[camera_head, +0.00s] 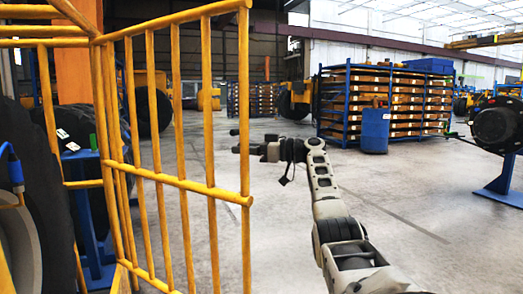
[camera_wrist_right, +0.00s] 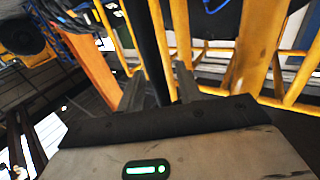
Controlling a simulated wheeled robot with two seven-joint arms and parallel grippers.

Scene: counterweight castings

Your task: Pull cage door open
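The yellow barred cage door (camera_head: 179,185) fills the left of the head view, upright, with its free-edge post (camera_head: 245,225) nearest the middle. It meets another yellow cage panel (camera_head: 47,110) at an angle; I cannot tell how far open it is. My right gripper (camera_head: 235,141) is level with the upper half of that post, its fingertips showing just left of it. The post covers part of the hand. In the right wrist view the fingers (camera_wrist_right: 160,88) stand apart, with yellow bars (camera_wrist_right: 184,35) beyond them. I cannot tell if they touch the door. My left gripper is out of view.
Large black tyres (camera_head: 40,190) and a blue stand (camera_head: 92,215) are behind the bars. A blue rack (camera_head: 347,100) with brown shelves and a blue bin (camera_head: 375,131) stand further back. A wheel on a blue stand (camera_head: 503,190) is at right. The grey floor (camera_head: 440,205) between is clear.

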